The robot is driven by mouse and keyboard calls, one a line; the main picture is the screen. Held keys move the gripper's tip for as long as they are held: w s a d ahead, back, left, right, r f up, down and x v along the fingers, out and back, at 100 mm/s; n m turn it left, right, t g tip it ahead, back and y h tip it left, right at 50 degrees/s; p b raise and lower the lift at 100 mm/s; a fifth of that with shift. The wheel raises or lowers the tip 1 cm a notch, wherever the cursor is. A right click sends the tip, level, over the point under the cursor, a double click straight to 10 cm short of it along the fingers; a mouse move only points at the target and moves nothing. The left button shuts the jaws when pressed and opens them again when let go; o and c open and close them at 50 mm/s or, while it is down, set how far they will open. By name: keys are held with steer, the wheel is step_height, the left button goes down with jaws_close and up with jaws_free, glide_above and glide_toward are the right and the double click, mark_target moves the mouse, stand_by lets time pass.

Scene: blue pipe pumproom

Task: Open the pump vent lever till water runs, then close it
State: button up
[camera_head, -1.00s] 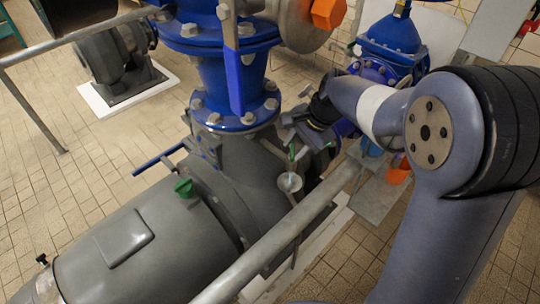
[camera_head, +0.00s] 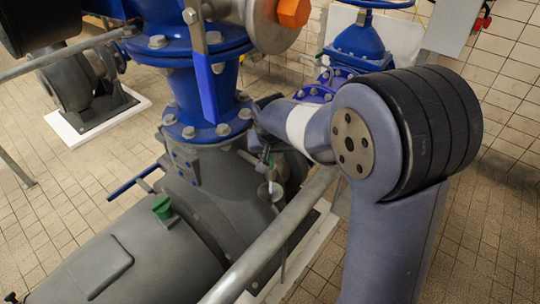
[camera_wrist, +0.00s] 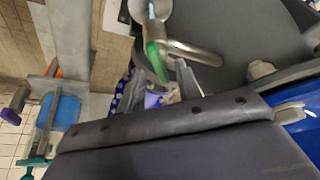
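The green vent lever (camera_wrist: 155,62) shows in the wrist view beside a bare metal pipe stub. A pale bluish-white streak (camera_wrist: 152,10), perhaps water, shows above it over a round metal funnel (camera_wrist: 163,9). In the head view the funnel (camera_head: 270,191) stands beside the grey pump casing (camera_head: 205,190), and the lever is too small to make out clearly. My gripper (camera_wrist: 160,85) has its two grey fingers apart, with the lever's lower end near the gap. I see no grip on the lever. In the head view my arm mostly hides my gripper.
A grey handrail (camera_head: 270,235) crosses in front of the pump. A blue flanged pipe (camera_head: 205,85) rises above the casing. A blue valve (camera_head: 360,40) stands behind my arm. A green cap (camera_head: 162,207) sits on the casing. Tiled floor (camera_head: 500,230) is open at the right.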

steer(key=shift+w+f, duration=0.2)
steer(key=shift+f, duration=0.2)
steer(key=shift+c, duration=0.3)
jaws_close()
